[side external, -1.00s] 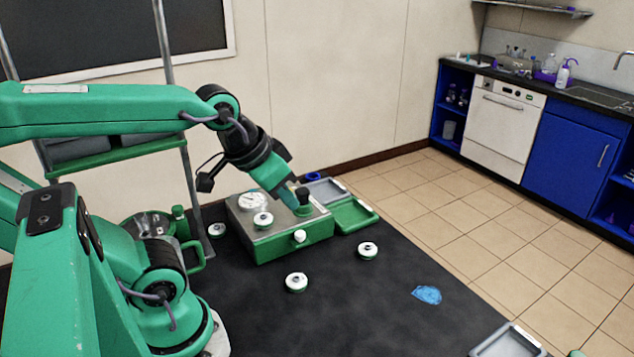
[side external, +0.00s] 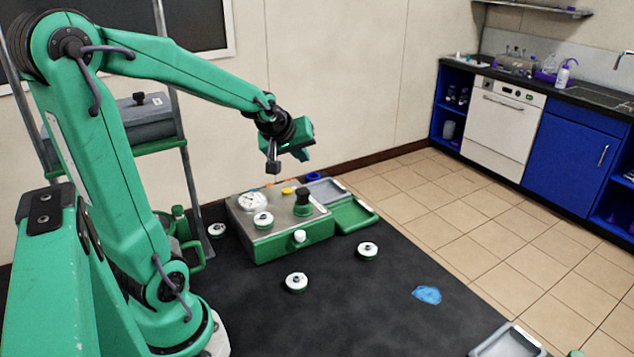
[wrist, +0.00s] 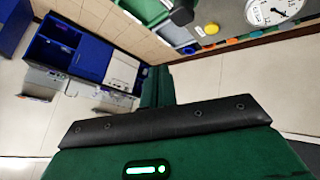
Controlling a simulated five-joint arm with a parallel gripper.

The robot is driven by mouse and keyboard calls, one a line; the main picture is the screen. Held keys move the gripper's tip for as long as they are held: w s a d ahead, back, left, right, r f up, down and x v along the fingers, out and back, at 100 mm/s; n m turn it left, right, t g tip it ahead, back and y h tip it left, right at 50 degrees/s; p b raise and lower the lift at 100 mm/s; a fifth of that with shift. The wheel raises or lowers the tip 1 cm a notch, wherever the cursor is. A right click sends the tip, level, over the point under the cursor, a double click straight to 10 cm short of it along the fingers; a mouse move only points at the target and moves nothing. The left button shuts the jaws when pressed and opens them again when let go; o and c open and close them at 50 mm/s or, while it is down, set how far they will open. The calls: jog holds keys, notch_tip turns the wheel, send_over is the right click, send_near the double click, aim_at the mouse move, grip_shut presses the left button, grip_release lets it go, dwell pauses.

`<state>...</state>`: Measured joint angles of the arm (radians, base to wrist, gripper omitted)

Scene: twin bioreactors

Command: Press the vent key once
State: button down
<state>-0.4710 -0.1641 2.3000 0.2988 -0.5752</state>
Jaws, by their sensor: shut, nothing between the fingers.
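The steel-topped console with a green front (side external: 290,247) stands on the dark mat. Its top bears a round gauge (side external: 252,201), a black knob on a green base (side external: 303,197) and a yellow button (side external: 288,190). No label is readable, so I cannot tell which is the vent key. My gripper (side external: 303,154) is shut and empty, raised well above the back of the console and touching nothing.
White-and-green round caps lie on the mat, one (side external: 297,283) in front of the console and one (side external: 368,251) to its right. A green tray (side external: 352,215) adjoins the console's right side. A blue glove-like item (side external: 427,295) lies farther right. The air around my gripper is clear.

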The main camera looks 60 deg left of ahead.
aim_at(286, 192)
jog(key=a+f+n+y, duration=0.1)
jog(key=a+f+n, duration=0.1)
jog(key=a, duration=0.3)
jog(key=w+a+f+n+y, duration=0.1)
jog(key=a+f+n, duration=0.1)
jog(key=a, duration=0.4)
jog(key=shift+a+n, duration=0.15)
jog(key=shift+n, duration=0.45)
jog(key=shift+f, duration=0.1)
jog(key=shift+f, duration=4.25)
jog(key=shift+f, duration=0.85)
jog(key=shift+r, duration=0.85)
jog(key=shift+r, duration=2.5)
